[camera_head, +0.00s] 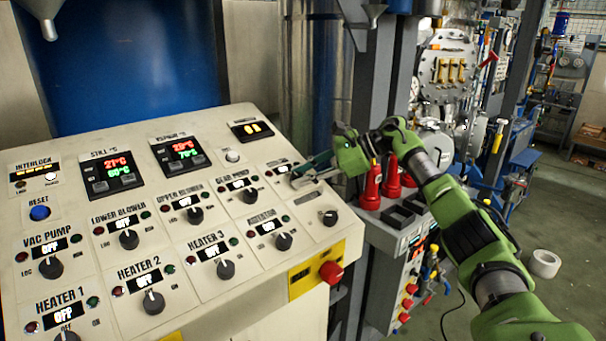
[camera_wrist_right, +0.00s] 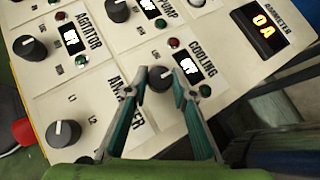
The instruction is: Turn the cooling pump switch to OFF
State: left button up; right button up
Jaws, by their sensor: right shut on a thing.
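The cooling switch is a dark round knob (camera_wrist_right: 160,77) beside the COOLING label in the right wrist view. My right gripper (camera_wrist_right: 160,80) has its two teal fingers on either side of this knob and is shut on it. A small display (camera_wrist_right: 188,69) with white characters sits next to the knob, partly behind a finger; its text is too small to read surely. In the head view my right gripper (camera_head: 305,172) reaches the panel's right end from the right and hides the cooling knob. My left gripper is not in view.
The sloped control panel (camera_head: 150,235) has several similar knobs, including the agitator knob (camera_head: 284,241) and the ammeter selector knob (camera_head: 330,217). A red button (camera_head: 331,272) sits on its front face. Red bottles (camera_head: 372,187) stand just right of the panel, beneath my arm.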

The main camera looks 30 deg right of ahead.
jog(key=o, duration=1.1)
jog(key=v, duration=1.2)
